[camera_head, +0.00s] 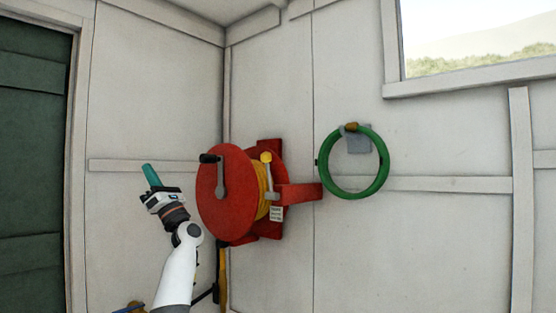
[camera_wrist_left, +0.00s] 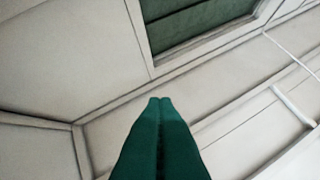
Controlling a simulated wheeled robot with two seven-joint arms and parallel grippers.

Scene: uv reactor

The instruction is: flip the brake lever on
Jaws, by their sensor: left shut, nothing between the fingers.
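A red hose reel (camera_head: 226,195) with yellow hose is mounted on the wall near the corner. A short lever with a yellow knob (camera_head: 266,157) stands upright at the reel's right side, by the red bracket; I take it to be the brake lever. A grey crank (camera_head: 220,178) with a black handle is on the reel's front disc. My left gripper (camera_head: 147,167) is to the left of the reel, apart from it, its green fingers pointing up. In the left wrist view the fingers (camera_wrist_left: 160,102) are shut together and empty. My right gripper is not in view.
A coiled green hose (camera_head: 328,184) hangs on the wall right of the reel. A dark green door (camera_head: 35,150) is at the left. A horizontal wall rail (camera_head: 120,166) runs behind my left gripper. A window is at the upper right.

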